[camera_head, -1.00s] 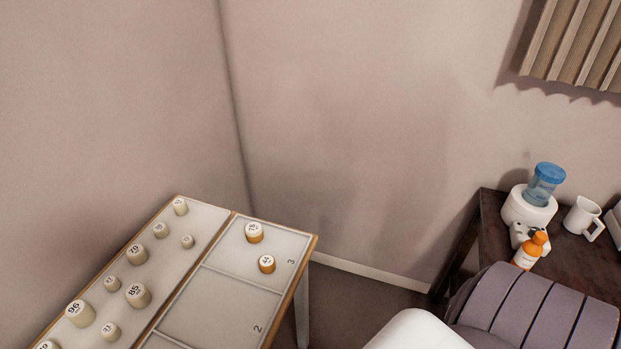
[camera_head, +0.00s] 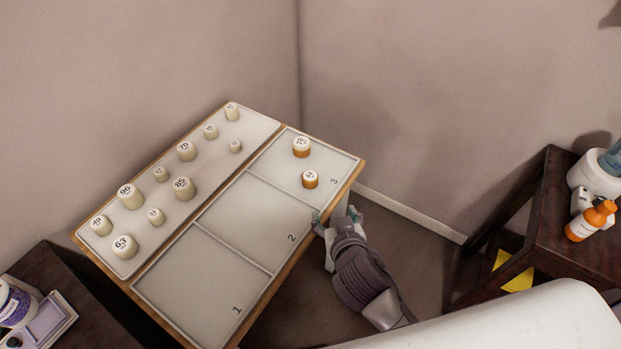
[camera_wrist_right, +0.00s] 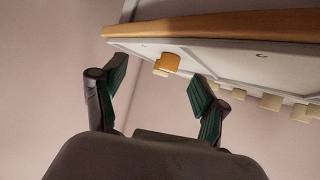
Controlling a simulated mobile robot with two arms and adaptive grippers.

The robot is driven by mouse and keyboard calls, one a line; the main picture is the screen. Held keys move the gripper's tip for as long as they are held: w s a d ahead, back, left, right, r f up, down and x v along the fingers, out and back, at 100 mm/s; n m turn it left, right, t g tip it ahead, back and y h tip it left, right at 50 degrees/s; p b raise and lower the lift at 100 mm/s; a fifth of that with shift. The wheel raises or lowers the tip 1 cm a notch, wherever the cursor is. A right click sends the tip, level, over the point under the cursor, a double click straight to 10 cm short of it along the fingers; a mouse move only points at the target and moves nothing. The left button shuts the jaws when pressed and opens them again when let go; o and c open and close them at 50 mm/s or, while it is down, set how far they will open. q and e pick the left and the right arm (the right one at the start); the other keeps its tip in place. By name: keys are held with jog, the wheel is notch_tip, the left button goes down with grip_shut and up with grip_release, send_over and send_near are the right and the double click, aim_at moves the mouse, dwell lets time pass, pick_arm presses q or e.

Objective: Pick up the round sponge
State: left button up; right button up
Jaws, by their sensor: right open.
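I cannot make out a round sponge in either view. My right gripper (camera_head: 337,217) is open, with nothing between its fingers, beside the right edge of the board table (camera_head: 232,312), near its compartment 2. In the right wrist view, the open fingers (camera_wrist_right: 158,84) frame the table's edge, and an orange-and-white cylinder (camera_wrist_right: 166,64) shows beyond them. My left gripper is not in view.
Two orange-and-white cylinders (camera_head: 301,147) stand in compartment 3; several cream numbered cylinders (camera_head: 186,151) stand on the left strip. A dark table (camera_head: 549,190) at right holds an orange bottle (camera_head: 591,221); a yellow item (camera_head: 514,271) lies below. Purple-filled jar (camera_head: 14,305) at lower left.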

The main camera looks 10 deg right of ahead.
aim_at(311, 181)
jog(key=shift+t+y, duration=0.4)
jog(key=shift+t, duration=0.4)
jog(key=w, duration=0.3)
jog(key=w+a, duration=0.1)
jog(key=w, duration=0.2)
jog(key=w+a+f, duration=0.1)
jog(key=w, duration=0.2)
jog(key=shift+a+p, duration=0.1)
jog(key=shift+p, duration=0.2)
jog(key=shift+p+x, duration=0.35)
jog(key=shift+x, duration=2.8)
jog(key=shift+s, duration=0.1)
jog(key=c, duration=1)
